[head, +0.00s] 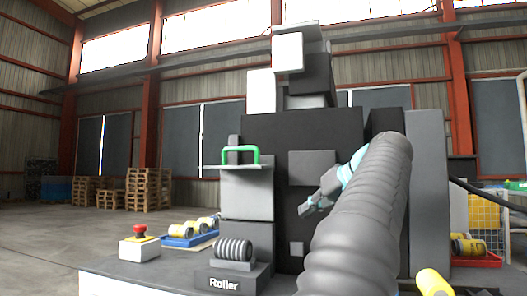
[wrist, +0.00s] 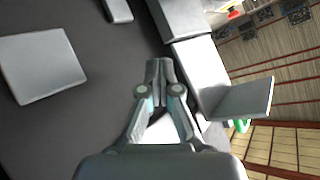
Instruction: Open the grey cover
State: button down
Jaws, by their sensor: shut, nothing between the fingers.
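The grey cover appears to be the light grey block (head: 246,200) with a thin ledge on top, on the front of the dark machine. A green handle (head: 241,149) stands above the ledge. In the wrist view, a grey plate (wrist: 246,98) juts out at the right, with a bit of the green handle (wrist: 241,126) beside it. My gripper (head: 305,209) is right of the block, in front of the dark machine face. In the wrist view its fingertips (wrist: 159,68) are together and empty, apart from the plate and handle.
A grey square panel (head: 312,167) is on the dark machine face (head: 290,135), close to my gripper. A ribbed roller (head: 234,249) on a labelled stand sits below the block. A red button box (head: 139,246) and a blue tray (head: 186,240) with yellow parts are at left.

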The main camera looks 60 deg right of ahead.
jog(key=r+t, duration=0.2)
jog(key=w+r+m+t+y, duration=0.1)
jog(key=r+t, duration=0.1)
jog(key=r, duration=0.1)
jog(key=a+r+t, duration=0.1)
jog(key=r+t, duration=0.1)
jog(key=r, duration=0.1)
jog(key=shift+w+m, duration=0.3)
notch_tip(320, 180, up, 5)
jog(key=a+m+t+y, duration=0.1)
jog(key=t, duration=0.2)
jog(key=shift+m, duration=0.4)
jog(key=x, duration=0.9)
jog(key=shift+w+a+p, duration=0.1)
jog(key=shift+w+p, duration=0.25)
jog(key=shift+w, duration=0.05)
